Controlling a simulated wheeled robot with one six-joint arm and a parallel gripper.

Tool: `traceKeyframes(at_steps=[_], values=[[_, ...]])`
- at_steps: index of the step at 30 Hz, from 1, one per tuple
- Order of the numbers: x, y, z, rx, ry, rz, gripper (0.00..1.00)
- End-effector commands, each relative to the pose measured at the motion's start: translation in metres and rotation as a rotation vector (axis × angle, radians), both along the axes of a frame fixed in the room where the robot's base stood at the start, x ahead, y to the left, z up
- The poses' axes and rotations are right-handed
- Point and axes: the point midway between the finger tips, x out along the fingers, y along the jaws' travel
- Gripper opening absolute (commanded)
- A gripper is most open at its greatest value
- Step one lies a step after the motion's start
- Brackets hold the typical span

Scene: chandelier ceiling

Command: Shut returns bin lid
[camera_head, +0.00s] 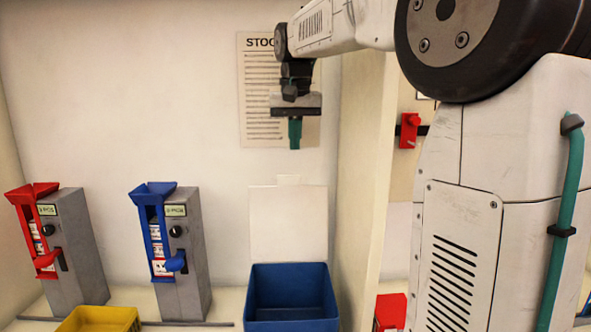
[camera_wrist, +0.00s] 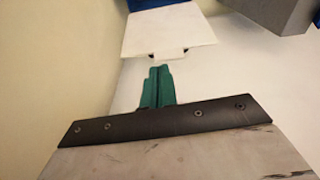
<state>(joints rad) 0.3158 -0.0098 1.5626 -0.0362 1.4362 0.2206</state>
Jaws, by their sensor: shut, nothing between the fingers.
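The returns bin (camera_head: 292,326) is a blue open box at the lower middle of the head view. Its white lid (camera_head: 288,222) stands upright behind it against the wall, with a small tab on its top edge. The bin is open and looks empty inside. My gripper (camera_head: 295,146) is above the lid, apart from it, pointing down with its green fingers together and nothing in them. In the wrist view the green fingers (camera_wrist: 158,72) show just below the lid's tabbed edge (camera_wrist: 170,32), and a bit of blue bin (camera_wrist: 150,4) shows beyond it.
Left of the bin stand two grey dispensers, one with blue parts (camera_head: 186,250) and one with red parts (camera_head: 72,250). A yellow bin (camera_head: 100,318) is at the front left. A cream partition (camera_head: 362,190) rises just right of the blue bin. A stock notice (camera_head: 257,90) hangs behind my gripper.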

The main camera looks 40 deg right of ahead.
Motion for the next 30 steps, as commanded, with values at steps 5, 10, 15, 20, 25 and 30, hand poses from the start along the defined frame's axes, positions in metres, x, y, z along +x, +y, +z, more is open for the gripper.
traceKeyframes(at_steps=[5,10,15,20,25,30], values=[[0.026,-0.027,0.006,-0.001,-0.004,-0.055,0.00],[0.030,-0.031,-0.007,-0.001,-0.005,-0.062,0.00],[0.034,-0.033,-0.038,-0.001,-0.003,-0.061,0.00],[0.038,-0.035,-0.066,0.000,-0.003,-0.060,0.00],[0.041,-0.037,-0.084,-0.002,-0.006,-0.060,0.00],[0.042,-0.037,-0.090,-0.003,-0.007,-0.060,0.00]])
